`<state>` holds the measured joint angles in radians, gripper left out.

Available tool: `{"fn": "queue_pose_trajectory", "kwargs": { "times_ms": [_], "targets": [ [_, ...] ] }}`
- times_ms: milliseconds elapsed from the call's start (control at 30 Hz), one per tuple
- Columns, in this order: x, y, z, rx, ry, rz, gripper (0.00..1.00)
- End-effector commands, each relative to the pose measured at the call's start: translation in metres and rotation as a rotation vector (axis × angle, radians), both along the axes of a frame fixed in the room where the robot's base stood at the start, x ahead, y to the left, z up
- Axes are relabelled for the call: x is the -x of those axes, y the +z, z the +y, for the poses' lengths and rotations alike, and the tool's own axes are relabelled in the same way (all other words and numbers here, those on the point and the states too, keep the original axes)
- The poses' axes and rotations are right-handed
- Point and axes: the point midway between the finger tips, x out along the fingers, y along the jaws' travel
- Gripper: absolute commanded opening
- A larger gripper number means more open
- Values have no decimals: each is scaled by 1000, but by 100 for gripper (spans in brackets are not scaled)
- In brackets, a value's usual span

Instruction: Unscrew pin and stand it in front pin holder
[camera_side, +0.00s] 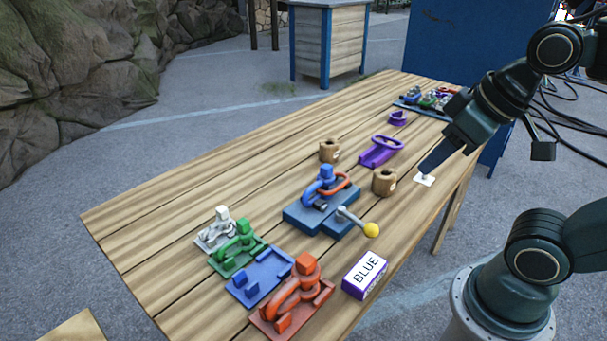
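My gripper (425,172) points down over the right edge of the table, above a small white square (425,181); I cannot tell whether its fingers are apart. Two brown cylinders with holes in their tops look like pin holders: a nearer one (384,184) and a farther one (328,153). Between them and the coloured stands is a blue fixture (297,215) bearing a blue and orange shackle-like assembly (325,187). A pin in it is too small to make out clearly. My gripper is apart from the holders and the fixture.
A lever with a yellow knob (371,230) stands by the fixture. White, green, blue and red stands (291,300) fill the near end. A purple part (381,151) lies behind. The table's left side is clear.

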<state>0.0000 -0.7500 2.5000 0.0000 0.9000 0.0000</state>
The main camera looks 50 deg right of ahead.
Motion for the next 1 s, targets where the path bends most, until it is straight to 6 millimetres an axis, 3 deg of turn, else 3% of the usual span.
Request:
{"fn": "queue_pose_trajectory", "kwargs": {
  "times_ms": [467, 667, 1000],
  "targets": [
    [-12, 5, -2, -31, -69, 26, 41],
    [-39, 12, -5, -94, -216, 78, 41],
    [-99, 14, -17, -210, -547, 179, 41]
  ]
}}
